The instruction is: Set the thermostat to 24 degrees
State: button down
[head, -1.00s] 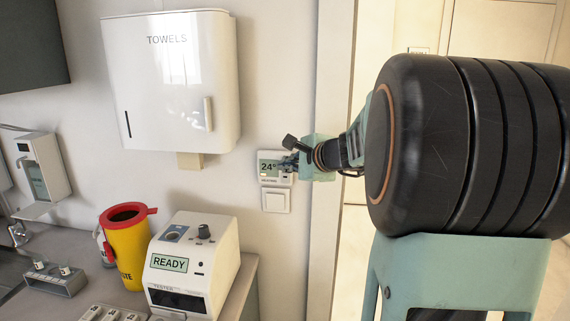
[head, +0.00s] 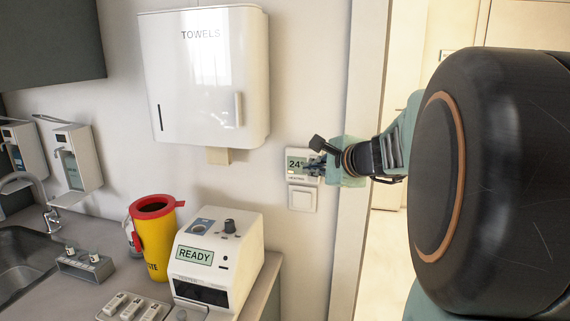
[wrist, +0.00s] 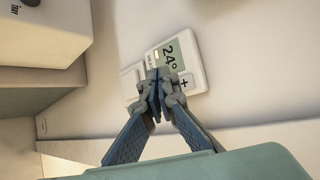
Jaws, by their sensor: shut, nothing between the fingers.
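The thermostat (head: 296,166) is a small white box on the wall, and its screen reads 24°. In the wrist view the thermostat (wrist: 171,48) appears turned on its side, with the 24° screen and a plus button in view. My gripper (head: 322,168) is at the right side of the thermostat in the head view and hides part of its face. In the wrist view my gripper (wrist: 157,92) is shut and empty, with its fingertips over the lower part of the thermostat beside the plus button. I cannot tell whether the fingertips touch it.
A white light switch (head: 302,198) is just below the thermostat. A towel dispenser (head: 205,80) hangs up and left. A tester reading READY (head: 215,255) and a yellow waste bin (head: 154,238) stand on the counter. A door frame (head: 362,200) is at the right.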

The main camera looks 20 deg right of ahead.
jog(key=shift+s+a, duration=0.75)
jog(key=shift+s, duration=0.35)
